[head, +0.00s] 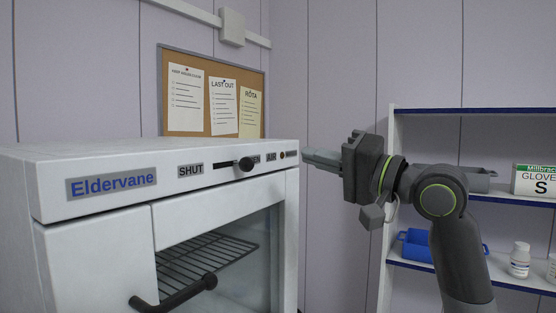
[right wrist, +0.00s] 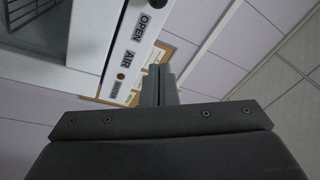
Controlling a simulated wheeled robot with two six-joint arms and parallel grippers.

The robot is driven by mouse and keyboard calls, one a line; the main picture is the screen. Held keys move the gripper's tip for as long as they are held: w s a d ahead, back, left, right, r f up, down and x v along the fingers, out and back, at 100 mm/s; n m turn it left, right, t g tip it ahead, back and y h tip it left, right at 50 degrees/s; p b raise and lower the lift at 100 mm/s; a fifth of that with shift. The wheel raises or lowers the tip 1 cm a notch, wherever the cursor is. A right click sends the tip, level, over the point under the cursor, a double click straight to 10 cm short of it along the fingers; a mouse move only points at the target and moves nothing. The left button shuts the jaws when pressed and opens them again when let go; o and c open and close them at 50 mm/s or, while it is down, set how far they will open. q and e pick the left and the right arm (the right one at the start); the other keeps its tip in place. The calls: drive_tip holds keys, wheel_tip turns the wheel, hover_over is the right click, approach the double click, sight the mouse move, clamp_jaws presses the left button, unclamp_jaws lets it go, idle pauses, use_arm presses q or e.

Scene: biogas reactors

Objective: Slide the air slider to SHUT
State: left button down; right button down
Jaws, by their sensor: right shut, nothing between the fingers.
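The air slider is a dark round knob (head: 246,164) on a slot in the top front panel of the white Eldervane cabinet (head: 110,228). The SHUT label (head: 190,170) is at the slot's left end. The knob sits toward the right end and partly covers the OPEN label. The AIR label (head: 271,157) is further right; OPEN (right wrist: 149,12) and AIR also show in the right wrist view. My right gripper (head: 306,157) is shut and empty, just right of the panel's right end. In the right wrist view its fingers (right wrist: 158,72) point toward the noticeboard. My left gripper is not in view.
The cabinet has a dark door handle (head: 174,292) and a glass window showing a wire rack (head: 205,262). A noticeboard (head: 172,105) hangs behind it. Shelves (head: 480,111) at right hold a blue bin (head: 416,248), a glove box (head: 534,181) and white bottles (head: 520,260).

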sight(246, 164)
drive_tip(key=shift+s+r, duration=0.15)
drive_tip(key=shift+s, duration=0.05)
drive_tip(key=shift+a, duration=0.1)
drive_tip(key=w+a+p, duration=0.1)
drive_tip(key=a, duration=0.2)
drive_tip(key=w+a+p, duration=0.1)
drive_tip(key=a+p, duration=0.1)
drive_tip(key=w+a+p, duration=0.2)
drive_tip(key=a, duration=0.1)
drive_tip(key=shift+a+r, duration=0.1)
drive_tip(key=shift+a, duration=0.2)
drive_tip(key=shift+s+f+p, duration=0.25)
drive_tip(key=shift+s+p, duration=0.05)
drive_tip(key=shift+s, duration=0.1)
drive_tip(key=shift+a+f, duration=0.1)
drive_tip(key=shift+a, duration=0.05)
